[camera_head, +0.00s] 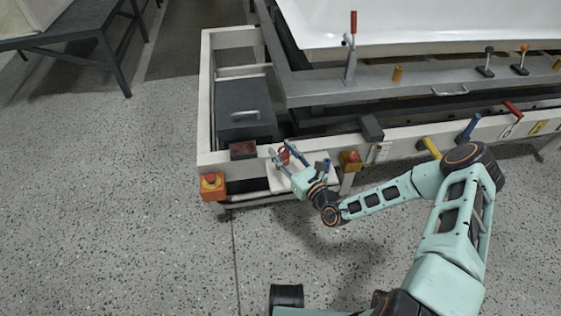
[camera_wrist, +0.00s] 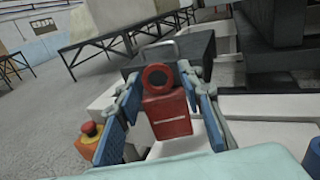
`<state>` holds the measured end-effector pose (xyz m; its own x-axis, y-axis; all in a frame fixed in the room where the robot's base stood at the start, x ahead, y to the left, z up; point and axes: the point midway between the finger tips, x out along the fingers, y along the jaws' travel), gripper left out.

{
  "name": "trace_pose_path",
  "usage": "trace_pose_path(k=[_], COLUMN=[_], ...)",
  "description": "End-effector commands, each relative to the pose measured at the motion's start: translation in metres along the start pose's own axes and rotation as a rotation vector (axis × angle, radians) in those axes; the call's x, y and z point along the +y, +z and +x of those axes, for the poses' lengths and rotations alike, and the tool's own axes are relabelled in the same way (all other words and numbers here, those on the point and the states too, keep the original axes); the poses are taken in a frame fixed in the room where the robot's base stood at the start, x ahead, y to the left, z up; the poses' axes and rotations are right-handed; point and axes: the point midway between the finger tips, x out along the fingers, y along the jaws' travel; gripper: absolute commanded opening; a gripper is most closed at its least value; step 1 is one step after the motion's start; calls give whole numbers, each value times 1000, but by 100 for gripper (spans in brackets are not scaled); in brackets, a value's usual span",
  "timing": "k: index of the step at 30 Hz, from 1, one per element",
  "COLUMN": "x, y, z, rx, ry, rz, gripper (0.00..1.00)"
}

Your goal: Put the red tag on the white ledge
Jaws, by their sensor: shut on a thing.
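My gripper (camera_head: 283,154) is shut on the red tag (camera_head: 284,157), at the front of the white frame. In the wrist view the tag shows a round red head with a dark centre (camera_wrist: 158,78), between the two blue-padded fingers. A red block (camera_wrist: 168,112) shows just below that head; I cannot tell whether it is part of the tag or the dark red box behind. A white ledge (camera_head: 286,181) lies below my gripper, partly hidden by it. The tag appears to be above the ledge; contact is unclear.
A dark red box (camera_head: 243,150) sits on the frame to the left. An orange box with a red button (camera_head: 212,185) is at the front left corner. A grey case (camera_head: 245,108) stands behind. Yellow (camera_head: 429,147) and blue (camera_head: 469,127) handles stick out at right. Open floor lies in front.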

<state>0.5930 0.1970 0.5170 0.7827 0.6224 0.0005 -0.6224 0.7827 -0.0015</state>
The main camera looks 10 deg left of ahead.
Motion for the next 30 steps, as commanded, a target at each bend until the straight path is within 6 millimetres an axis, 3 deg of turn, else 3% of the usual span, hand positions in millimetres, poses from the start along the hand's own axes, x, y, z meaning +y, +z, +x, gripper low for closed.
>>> trace_pose_path(k=[7,20,21,24,30], x=[5,6,6,5,5], y=[-36,-41,-41,-41,-41], z=[4,4,4,4,3], rx=[0,-1,-1,0,0], ry=[-1,1,1,1,1], rz=[1,1,1,1,1], gripper=[18,18,37,48,52])
